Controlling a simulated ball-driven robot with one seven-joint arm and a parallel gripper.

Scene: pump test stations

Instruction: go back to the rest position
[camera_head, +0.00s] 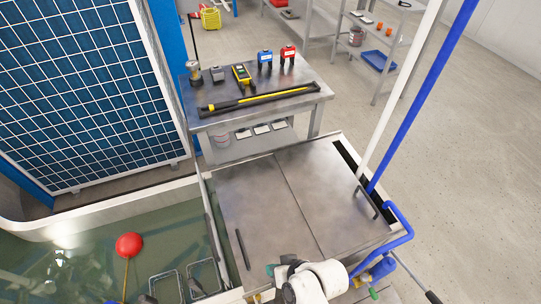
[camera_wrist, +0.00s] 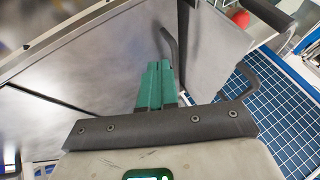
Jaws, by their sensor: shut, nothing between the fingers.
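My gripper (camera_wrist: 156,84) shows in the wrist view with its green fingers together and nothing between them. It is over the metal cover plates, near a dark bent handle (camera_wrist: 172,48); I cannot tell whether it touches the handle. In the head view my white arm reaches in at the bottom, over the front edge of the metal covers (camera_head: 280,205).
A water tank with a red float (camera_head: 130,245) lies at the left, below a blue grid panel (camera_head: 90,90). A metal table (camera_head: 220,119) with tools stands behind the covers. White and blue pipes (camera_head: 420,100) rise at the right. Open floor (camera_head: 470,150) lies beyond.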

